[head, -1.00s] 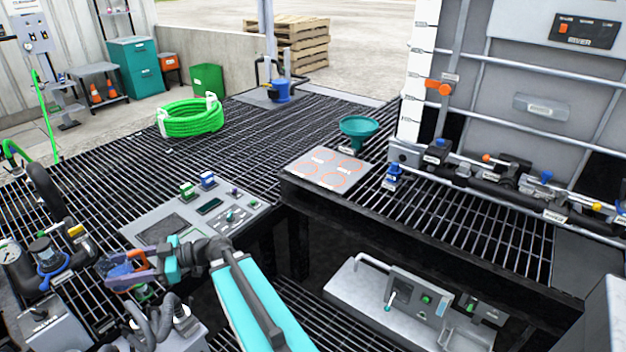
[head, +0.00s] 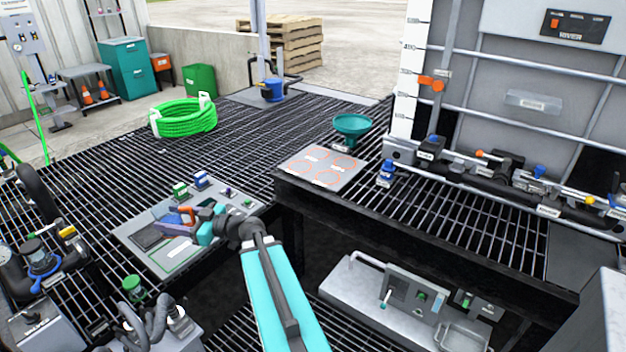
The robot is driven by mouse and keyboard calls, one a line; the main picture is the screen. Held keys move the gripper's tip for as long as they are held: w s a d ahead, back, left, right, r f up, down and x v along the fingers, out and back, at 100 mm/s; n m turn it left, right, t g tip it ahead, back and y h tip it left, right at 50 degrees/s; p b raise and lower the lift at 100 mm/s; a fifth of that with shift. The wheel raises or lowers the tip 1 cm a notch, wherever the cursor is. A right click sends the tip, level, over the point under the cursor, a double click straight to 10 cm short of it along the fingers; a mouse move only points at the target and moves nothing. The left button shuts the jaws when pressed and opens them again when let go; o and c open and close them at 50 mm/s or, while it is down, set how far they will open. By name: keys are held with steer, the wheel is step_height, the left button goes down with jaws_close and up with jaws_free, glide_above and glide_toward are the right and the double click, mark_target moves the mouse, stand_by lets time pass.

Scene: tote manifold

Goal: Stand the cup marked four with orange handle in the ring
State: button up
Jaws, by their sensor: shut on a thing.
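My gripper (head: 180,222) is at the left, over the grey control panel. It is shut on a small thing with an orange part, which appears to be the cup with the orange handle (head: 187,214). The cup is small and partly hidden by the jaws; its mark cannot be read and its tilt is unclear. A pale plate (head: 287,168) with several orange ring outlines (head: 329,178) lies on the grating at the right of my gripper, well apart from it. Which ring the task names cannot be told.
A green funnel (head: 352,127) stands behind the plate. A blue-topped fitting (head: 386,174) stands at its right. The control panel (head: 170,258) has green and blue blocks at its back edge. Pipes and valves (head: 470,172) run along the right. A gap lies below the plate's ledge.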

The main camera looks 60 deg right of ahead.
steer(key=s+d+m+h, duration=0.3)
steer(key=d+h, duration=0.1)
steer(key=d, duration=0.5)
steer(key=s+d+m+t+h+b, duration=0.15)
steer(key=d+h, duration=0.25)
steer(key=d, duration=0.6)
steer(key=s+d+m+g+h, duration=0.1)
steer(key=s+d+m+h, duration=0.25)
steer(key=d, duration=0.55)
steer(key=s+d+f+m+g+h, duration=0.1)
steer(key=s+d+m+g+h, duration=0.1)
steer(key=s+d, duration=0.6)
steer(key=s+d+f+m+g+h, duration=0.2)
steer(key=s+d+m+h, duration=0.2)
steer(key=s+d+h, duration=0.3)
steer(key=s+d, duration=0.1)
steer(key=d, duration=0.3)
steer(key=shift+d+f+b, duration=0.25)
steer(key=shift+b, duration=0.1)
steer(key=shift+s+d+f+x, duration=0.25)
steer(key=shift+d+f+x, duration=0.05)
steer(key=shift+x, duration=2.15)
steer(key=shift+s+d+f+x, duration=0.25)
steer(key=shift+s+f+x, duration=0.1)
steer(key=shift+x, duration=2.15)
steer(key=shift+s+d+f+x, duration=0.2)
steer(key=shift+d+f+x, duration=0.1)
steer(key=shift+x, duration=2.15)
